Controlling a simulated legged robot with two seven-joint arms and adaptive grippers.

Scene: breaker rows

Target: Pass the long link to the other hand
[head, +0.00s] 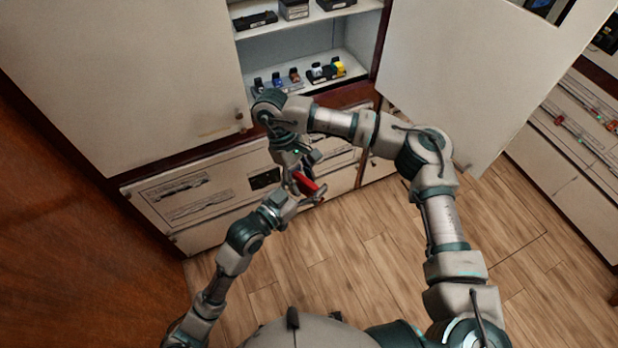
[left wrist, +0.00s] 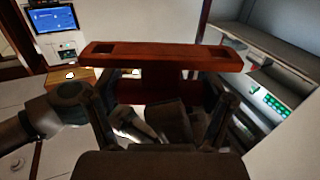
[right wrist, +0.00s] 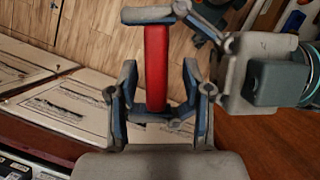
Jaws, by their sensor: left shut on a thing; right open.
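The long link is a red bar. In the head view the link (head: 305,183) lies between my two grippers, in front of the cabinet drawers. My left gripper (head: 311,197) is shut on it. In the left wrist view the link (left wrist: 165,55) spans across, with a dark slot near each end. In the right wrist view the link (right wrist: 157,65) stands lengthwise between the fingers of my right gripper (right wrist: 157,88). These fingers are open, one on each side of it, with gaps visible. The left gripper (right wrist: 160,14) crosses its far end there.
An open cabinet shelf (head: 300,85) holds several small breakers and dark boxes. A white door (head: 445,75) stands open at the right. Drawer fronts (head: 190,205) are behind the grippers. The wooden floor (head: 390,260) below is clear.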

